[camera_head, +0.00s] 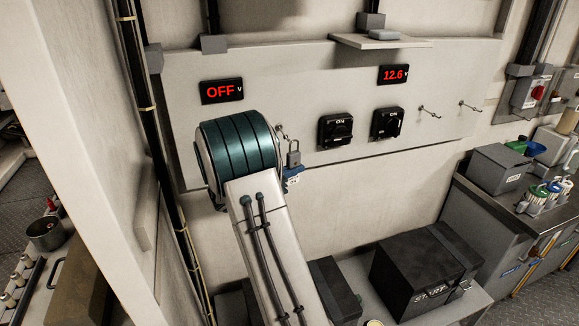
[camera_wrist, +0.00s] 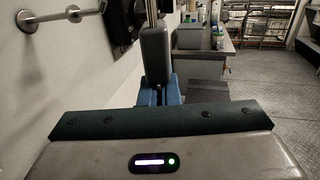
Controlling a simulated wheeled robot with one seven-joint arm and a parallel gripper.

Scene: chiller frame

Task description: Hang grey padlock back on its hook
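The grey padlock (camera_head: 293,159) is upright beside the wall panel, with its shackle at the top. In the wrist view the padlock (camera_wrist: 155,52) stands between my blue fingertips, and the top of its shackle is cut off by the frame edge. My gripper (camera_head: 292,173) is shut on the lower part of its body; the fingers also show in the wrist view (camera_wrist: 158,94). A metal wall hook (camera_head: 281,131) is just up and left of the padlock. In the wrist view this hook (camera_wrist: 62,17) points toward the shackle, with a visible gap between them.
Two black rotary switches (camera_head: 335,130) (camera_head: 387,122) are on the panel right of the padlock. Two empty hooks (camera_head: 430,111) (camera_head: 469,106) are farther right. A shelf (camera_head: 380,41) juts out above. Black boxes (camera_head: 415,274) stand on a bench below.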

